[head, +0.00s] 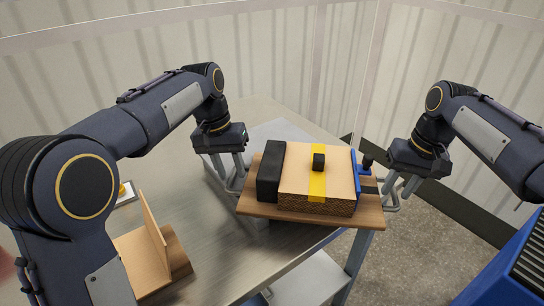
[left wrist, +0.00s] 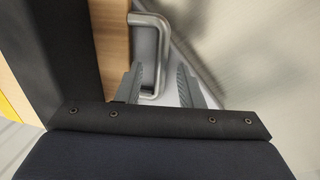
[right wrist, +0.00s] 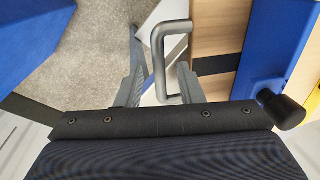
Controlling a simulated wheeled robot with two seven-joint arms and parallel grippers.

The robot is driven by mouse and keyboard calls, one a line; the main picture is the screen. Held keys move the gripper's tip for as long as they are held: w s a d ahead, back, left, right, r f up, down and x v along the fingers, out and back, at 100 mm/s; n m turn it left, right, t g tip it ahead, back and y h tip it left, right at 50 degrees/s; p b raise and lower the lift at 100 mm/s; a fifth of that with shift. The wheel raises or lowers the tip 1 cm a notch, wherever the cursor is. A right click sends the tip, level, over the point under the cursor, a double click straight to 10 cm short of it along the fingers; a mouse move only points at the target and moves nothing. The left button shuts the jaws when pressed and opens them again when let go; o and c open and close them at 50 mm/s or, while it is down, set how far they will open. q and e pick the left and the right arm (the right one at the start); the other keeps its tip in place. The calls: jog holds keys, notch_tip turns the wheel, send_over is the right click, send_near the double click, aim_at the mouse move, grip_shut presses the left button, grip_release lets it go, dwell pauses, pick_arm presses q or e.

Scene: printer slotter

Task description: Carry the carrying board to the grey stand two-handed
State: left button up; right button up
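The carrying board (head: 310,215) is a flat wooden board at the table's right edge. It bears a tan box (head: 300,170) with a yellow band, a black block (head: 271,172) on its left and a blue clamp-like piece (head: 357,175) on its right. My left gripper (head: 232,188) is at the board's left end, open, its fingers either side of a silver handle (left wrist: 164,45). My right gripper (head: 399,195) is at the right end, open, its fingers either side of the other silver handle (right wrist: 157,60). I cannot tell which thing is the grey stand.
The grey metal table (head: 215,245) extends left and behind. An L-shaped wooden piece (head: 145,255) stands on it at front left. A blue unit with black slats (head: 510,262) is at the lower right. Bare floor (head: 435,235) lies right of the table; pale walls close the back.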

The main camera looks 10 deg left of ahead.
pick_arm(q)
jog(key=r, duration=0.4)
jog(key=a+r, duration=0.1)
jog(key=r, duration=0.1)
pick_arm(e)
jog(key=shift+r, duration=0.2)
pick_arm(q)
jog(key=shift+a+r, duration=0.15)
jog(key=shift+r, duration=0.4)
pick_arm(e)
notch_tip(320, 180, up, 11)
jog(key=d, duration=0.2)
jog(key=shift+r, duration=0.2)
pick_arm(q)
jog(key=shift+r, duration=0.1)
pick_arm(e)
jog(key=shift+d+r, duration=0.1)
